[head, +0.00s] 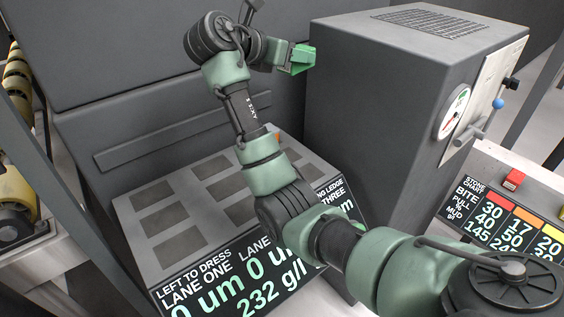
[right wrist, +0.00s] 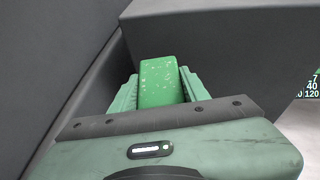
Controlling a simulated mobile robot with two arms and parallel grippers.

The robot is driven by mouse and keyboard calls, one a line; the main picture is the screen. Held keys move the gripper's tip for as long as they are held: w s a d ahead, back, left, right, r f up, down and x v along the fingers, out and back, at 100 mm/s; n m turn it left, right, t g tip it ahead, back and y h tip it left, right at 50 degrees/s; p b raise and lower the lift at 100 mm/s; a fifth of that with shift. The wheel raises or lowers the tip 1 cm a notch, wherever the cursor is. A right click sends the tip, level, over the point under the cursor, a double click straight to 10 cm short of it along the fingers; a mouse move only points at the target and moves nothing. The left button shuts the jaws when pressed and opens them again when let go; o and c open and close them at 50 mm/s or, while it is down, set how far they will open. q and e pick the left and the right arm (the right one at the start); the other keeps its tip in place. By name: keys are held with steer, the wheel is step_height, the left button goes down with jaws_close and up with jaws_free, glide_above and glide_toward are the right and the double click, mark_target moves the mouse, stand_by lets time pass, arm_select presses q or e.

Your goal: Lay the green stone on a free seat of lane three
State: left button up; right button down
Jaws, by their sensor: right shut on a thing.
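My right gripper (head: 293,60) is shut on the green stone (head: 303,58) and holds it in the air, beyond and above the slab, close to the dark machine box. In the right wrist view the green stone (right wrist: 161,82) is a speckled block between the two fingers. The stone slab (head: 128,212) has rows of dark recessed seats, with lane labels on its front. Lane three is at the slab's right; my arm hides much of it. A small orange patch (head: 278,136) shows beside my arm at the back; I cannot tell what it is.
The tall dark box (head: 375,100) with a dial (head: 453,113) stands right of the slab. A red stone (head: 514,179) lies on the ledge at right, by the stone chart (head: 505,222). A dark wall rises behind the slab. Rollers (head: 17,185) stand at far left.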

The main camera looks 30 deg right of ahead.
steer(key=a+f+g+b, duration=0.1)
steer(key=f, duration=0.5)
steer(key=a+f+m+b, duration=0.1)
steer(key=f, duration=0.5)
steer(key=a+f+m+g+b, duration=0.1)
steer(key=a+f+b, duration=0.1)
steer(key=f, duration=0.5)
steer(key=shift+s+f+g+h, duration=0.1)
steer(key=shift+g+h, duration=0.2)
steer(key=shift+f, duration=0.35)
step_height(320, 180, down, 4)
steer(key=shift+f+b, duration=0.1)
steer(key=shift+b, duration=0.85)
steer(key=shift+f, duration=0.35)
arm_select(q)
step_height(320, 180, up, 12)
steer(key=t, duration=0.1)
steer(key=shift+w, duration=0.2)
arm_select(e)
steer(key=shift+r, duration=0.1)
arm_select(q)
steer(key=shift+a+r, duration=0.1)
steer(key=shift+s+r, duration=0.1)
